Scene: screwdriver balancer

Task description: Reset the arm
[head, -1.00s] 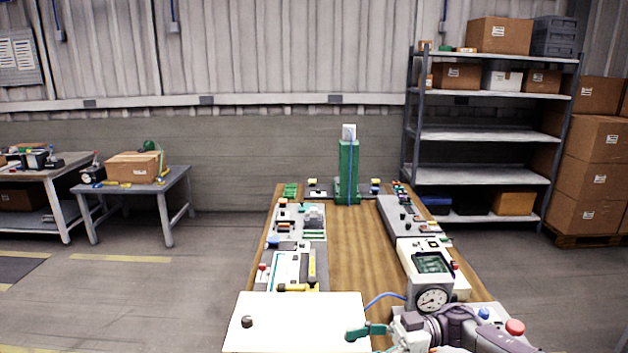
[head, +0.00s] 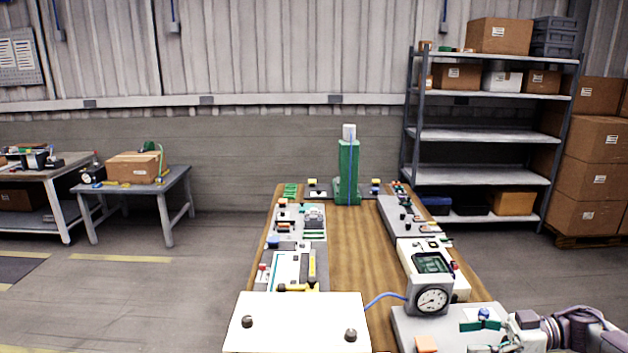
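My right arm comes in from the lower right in the head view. Its gripper (head: 484,324), with green fingertips, is over the light grey panel (head: 405,322) at the table's front right. It is close to a blue knob (head: 484,312); I cannot tell whether they touch. The fingers are small and partly merged with the panel's parts, so their opening is unclear. No held object shows. My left gripper is not in view.
A white board (head: 298,318) with two dark knobs lies at the wooden table's (head: 355,255) front. A pressure gauge (head: 432,299) with a blue hose stands behind my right gripper. A green tower (head: 348,172) stands at the far end. The table's middle strip is clear.

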